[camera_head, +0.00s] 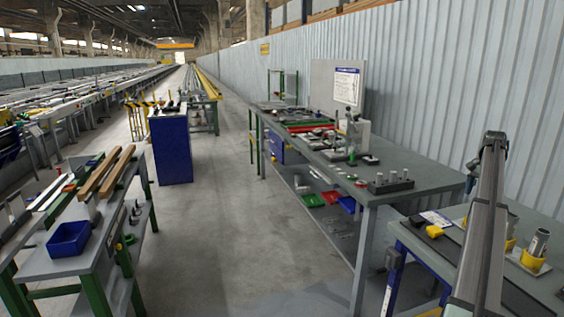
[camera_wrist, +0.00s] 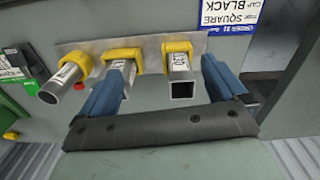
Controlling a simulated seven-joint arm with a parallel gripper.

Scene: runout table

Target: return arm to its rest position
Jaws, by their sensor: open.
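My gripper (camera_wrist: 165,75) shows in the wrist view as two blue fingers on a dark bar, spread wide apart. A square metal tube (camera_wrist: 181,89) in a yellow clip lies in the picture between the fingers, closer to the right one, with gaps on both sides. A second tube in a yellow clip (camera_wrist: 122,54) is partly hidden behind the left finger. Nothing is held.
A round tube (camera_wrist: 50,91) sits in a third clip on the metal plate (camera_wrist: 146,46). A label (camera_wrist: 226,14) reads SQUARE, BLACK. In the head view, a long workbench (camera_head: 415,181) stands right, a blue cabinet (camera_head: 172,148) and a bench with a blue bin (camera_head: 69,239) left; the aisle between is clear.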

